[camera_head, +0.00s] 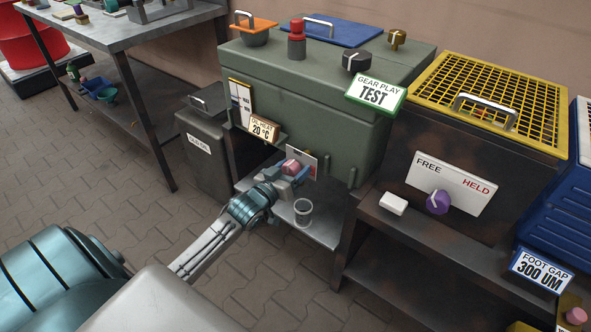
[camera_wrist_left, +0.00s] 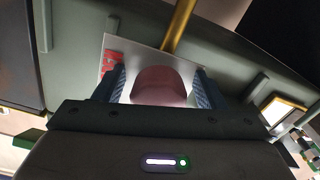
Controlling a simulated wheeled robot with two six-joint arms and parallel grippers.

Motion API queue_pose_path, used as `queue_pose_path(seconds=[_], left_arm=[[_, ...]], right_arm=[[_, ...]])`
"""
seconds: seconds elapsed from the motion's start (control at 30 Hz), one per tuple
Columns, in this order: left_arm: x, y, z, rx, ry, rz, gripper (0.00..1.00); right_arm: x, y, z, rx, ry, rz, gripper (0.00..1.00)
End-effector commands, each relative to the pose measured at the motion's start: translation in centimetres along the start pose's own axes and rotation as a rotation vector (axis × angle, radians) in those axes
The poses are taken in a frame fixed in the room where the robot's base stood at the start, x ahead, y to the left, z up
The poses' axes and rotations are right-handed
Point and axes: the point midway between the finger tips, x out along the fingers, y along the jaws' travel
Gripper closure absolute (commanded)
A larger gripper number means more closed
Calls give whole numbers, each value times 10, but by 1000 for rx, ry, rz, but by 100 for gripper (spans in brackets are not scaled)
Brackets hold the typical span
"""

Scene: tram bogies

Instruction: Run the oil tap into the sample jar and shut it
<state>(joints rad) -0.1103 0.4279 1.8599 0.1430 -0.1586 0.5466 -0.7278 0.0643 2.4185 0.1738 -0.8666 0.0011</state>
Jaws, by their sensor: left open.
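The oil tap's pink knob (camera_head: 292,167) sits in front of a pale plate (camera_head: 306,158) low on the green gearbox housing. My left gripper (camera_head: 291,173) is open at the knob. In the left wrist view the knob (camera_wrist_left: 163,85) lies between my two blue-padded fingers (camera_wrist_left: 160,90); whether they touch it I cannot tell. The sample jar (camera_head: 303,211), a small grey open cup, stands upright on the shelf below the tap. Its contents and the tap's spout are not clear. My right gripper is not in view.
The green housing (camera_head: 300,90) carries a "GEAR PLAY TEST" sign (camera_head: 376,95) and an "OIL HEAT 20 °C" sign (camera_head: 263,128). A dark bin (camera_head: 203,135) stands left. A dark cabinet with a purple knob (camera_head: 438,202) and a white block (camera_head: 393,204) stands right. The paved floor in front is clear.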

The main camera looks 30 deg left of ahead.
Motion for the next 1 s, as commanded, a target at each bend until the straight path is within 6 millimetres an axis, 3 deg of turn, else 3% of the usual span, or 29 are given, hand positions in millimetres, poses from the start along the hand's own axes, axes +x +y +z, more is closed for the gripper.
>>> queue_pose_path(seconds=[0.4,0.63,0.83,1.0], left_arm=[[5,1,0,0,-1,2,36],[5,0,0,0,-1,2,79],[5,0,0,39,-1,2,81],[5,0,0,196,-1,3,81]], right_arm=[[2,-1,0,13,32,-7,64],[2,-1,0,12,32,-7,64],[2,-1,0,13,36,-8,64],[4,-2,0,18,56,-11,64]])
